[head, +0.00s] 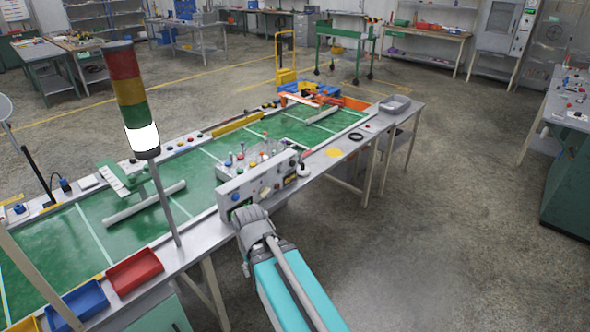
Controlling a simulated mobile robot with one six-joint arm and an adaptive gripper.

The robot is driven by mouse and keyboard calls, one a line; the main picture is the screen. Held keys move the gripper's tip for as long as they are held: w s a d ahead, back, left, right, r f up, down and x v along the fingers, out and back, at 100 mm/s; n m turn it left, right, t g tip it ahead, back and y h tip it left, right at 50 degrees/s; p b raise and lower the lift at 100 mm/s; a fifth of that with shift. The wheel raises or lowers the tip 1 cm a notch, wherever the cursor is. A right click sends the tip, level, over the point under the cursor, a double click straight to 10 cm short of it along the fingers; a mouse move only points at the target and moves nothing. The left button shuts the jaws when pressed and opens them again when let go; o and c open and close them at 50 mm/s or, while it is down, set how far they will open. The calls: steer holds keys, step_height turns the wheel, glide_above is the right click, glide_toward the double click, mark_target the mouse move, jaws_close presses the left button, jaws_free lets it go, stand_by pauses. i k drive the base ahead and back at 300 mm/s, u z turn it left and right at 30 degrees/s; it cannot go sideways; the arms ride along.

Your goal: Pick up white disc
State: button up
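A small white round thing (303,171), which looks like the white disc, lies on the grey table edge just right of the control box. It is small in the picture, so its exact shape is hard to tell. My arm reaches up from the bottom middle. Its grey end, with my gripper (250,217), is in front of the control box's panel, to the left of and nearer than the white disc, and apart from it in the picture. The fingers cannot be made out, so I cannot tell whether they are open or shut.
The control box (262,186) with knobs and buttons stands beside the disc. A yellow disc (333,152) and a black ring (356,136) lie farther along the edge. A signal tower (134,95), a red bin (135,271) and a blue bin (77,304) are left. Floor at right is clear.

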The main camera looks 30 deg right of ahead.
mark_target(304, 171)
steer(key=i, duration=1.35)
steer(key=z, duration=0.05)
